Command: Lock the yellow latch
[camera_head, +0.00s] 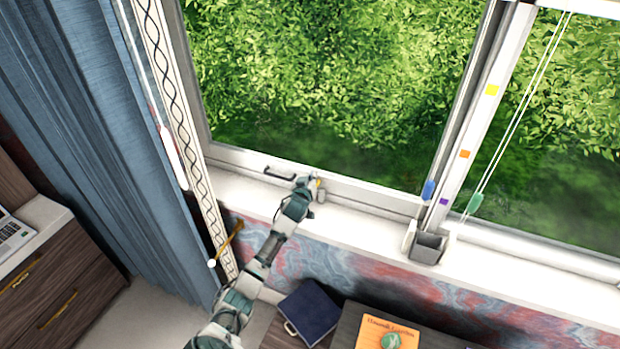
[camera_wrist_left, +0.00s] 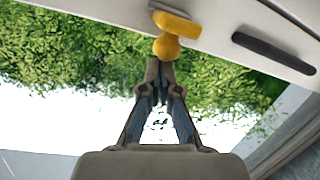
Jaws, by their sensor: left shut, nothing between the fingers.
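The yellow latch (camera_head: 317,183) is on the lower window frame, small and partly hidden by my left gripper in the head view. In the left wrist view the yellow latch (camera_wrist_left: 176,27) shows a flat lever with a rounded knob at its end. My left gripper (camera_head: 305,183) is at the window frame beside the latch. In the wrist view the left gripper (camera_wrist_left: 160,70) has its fingers together and empty, with the tips just below the knob in the picture. I cannot tell whether they touch it. My right gripper is not in view.
A dark handle (camera_head: 280,174) is on the frame left of the latch; it also shows in the wrist view (camera_wrist_left: 275,53). A grey holder (camera_head: 428,247) stands on the white sill (camera_head: 350,222) to the right. A blue curtain (camera_head: 95,130) hangs at left.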

